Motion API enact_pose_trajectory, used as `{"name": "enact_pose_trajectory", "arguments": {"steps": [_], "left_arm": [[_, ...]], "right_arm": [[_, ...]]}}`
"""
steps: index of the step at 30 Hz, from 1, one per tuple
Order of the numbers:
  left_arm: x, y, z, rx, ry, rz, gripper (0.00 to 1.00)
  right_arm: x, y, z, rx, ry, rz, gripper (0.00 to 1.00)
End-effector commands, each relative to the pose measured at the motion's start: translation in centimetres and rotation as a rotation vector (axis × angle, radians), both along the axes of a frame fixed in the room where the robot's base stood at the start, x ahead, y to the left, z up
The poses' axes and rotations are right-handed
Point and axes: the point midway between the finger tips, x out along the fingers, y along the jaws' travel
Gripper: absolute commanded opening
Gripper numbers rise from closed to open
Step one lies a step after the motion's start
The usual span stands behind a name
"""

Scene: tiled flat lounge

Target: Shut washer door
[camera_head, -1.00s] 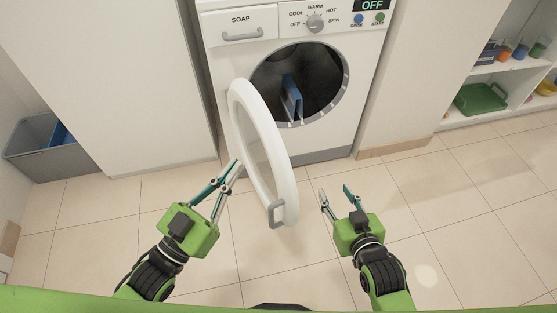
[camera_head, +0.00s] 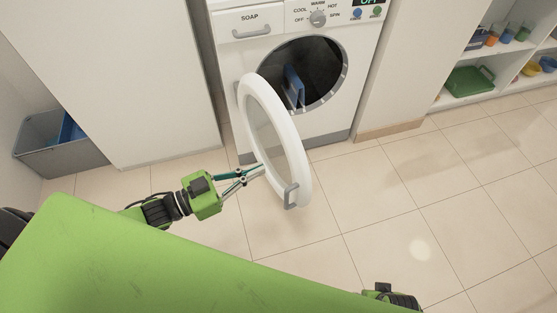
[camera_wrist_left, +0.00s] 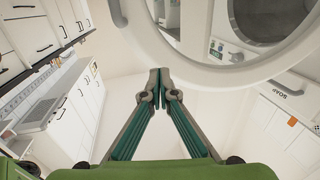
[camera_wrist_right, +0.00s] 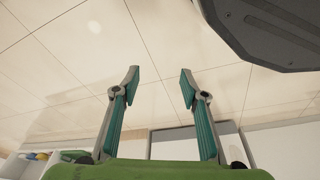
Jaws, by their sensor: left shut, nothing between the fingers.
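The washer (camera_head: 224,62) stands at the back with its round white door (camera_head: 298,150) swung wide open toward me. The door's grey handle (camera_head: 291,196) is on its lower free edge. My left gripper (camera_head: 262,168) is shut and empty, with its tips at the outer left side of the door rim; I cannot tell if they touch. In the left wrist view its fingertips (camera_wrist_left: 158,76) meet just below the door rim (camera_wrist_left: 200,68). My right gripper (camera_wrist_right: 160,78) is open and empty in the right wrist view, over floor; its fingers do not show in the head view.
A blue item (camera_head: 293,86) sits in the drum opening. A grey bin (camera_head: 60,158) stands at the far left. A shelf with a green tray (camera_head: 470,81) is at the right. Tiled floor (camera_head: 400,190) right of the door is clear.

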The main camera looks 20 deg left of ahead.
Motion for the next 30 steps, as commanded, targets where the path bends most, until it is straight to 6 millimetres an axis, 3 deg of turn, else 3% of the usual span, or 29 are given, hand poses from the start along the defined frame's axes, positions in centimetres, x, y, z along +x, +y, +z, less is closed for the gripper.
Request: {"name": "enact_pose_trajectory", "arguments": {"steps": [3,10,30], "left_arm": [[1.9,-1.8,0.1,-0.002,-0.005,-0.001,0.00],[4.1,-4.0,0.0,-0.001,-0.001,0.000,0.00],[5.1,-5.1,0.1,-0.004,0.001,0.013,0.00]], "right_arm": [[0.4,0.0,0.9,0.001,-0.007,-0.001,0.40],[0.8,0.1,2.4,0.001,-0.015,-0.002,0.40],[0.9,0.1,3.0,0.002,-0.019,-0.003,0.40]]}}
